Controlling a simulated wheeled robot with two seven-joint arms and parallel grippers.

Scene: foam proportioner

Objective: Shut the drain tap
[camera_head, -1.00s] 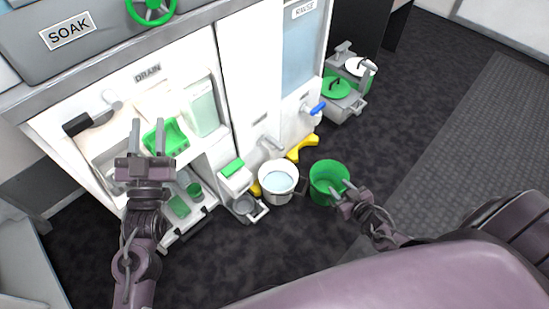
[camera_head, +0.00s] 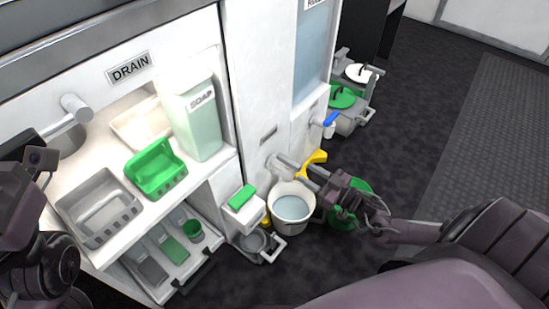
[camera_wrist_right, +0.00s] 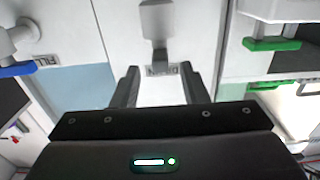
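A grey tap (camera_head: 272,163) sticks out from the white middle panel, above a white bucket of water (camera_head: 291,208).
A large sign reading DRAIN (camera_head: 129,68) is above the alcove with a green basket (camera_head: 156,168) and a soap container (camera_head: 198,120). A blue-handled tap (camera_head: 331,122) is to the right.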

